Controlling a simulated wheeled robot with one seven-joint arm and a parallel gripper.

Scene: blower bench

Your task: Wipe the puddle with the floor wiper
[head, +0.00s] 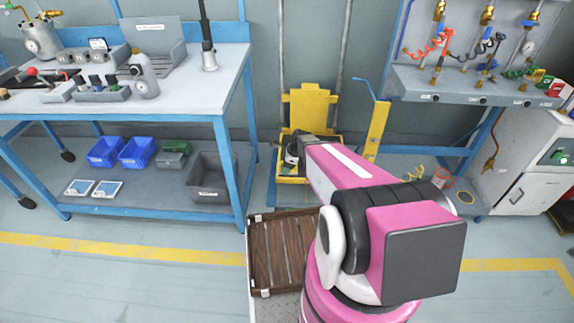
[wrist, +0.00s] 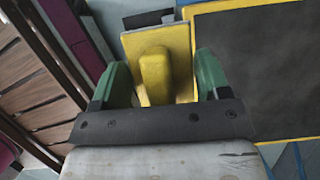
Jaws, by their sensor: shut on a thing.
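In the wrist view, my gripper (wrist: 163,72) has its green fingers either side of a yellow grip on a flat yellow plate, which I take for the floor wiper (wrist: 155,68). A dark strip shows at the plate's far edge. In the head view, my gripper (head: 292,155) is at the yellow stand (head: 306,105) by the back wall, and my arm hides much of that spot. I cannot make out a puddle in either view.
A dark panel with a yellow rim (wrist: 262,60) lies right of the held piece. A slatted brown crate (head: 272,252) is in front of the stand. A blue workbench (head: 222,75) stands left, a hose panel (head: 470,85) and white cabinet (head: 528,165) right. Floor at front left is clear.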

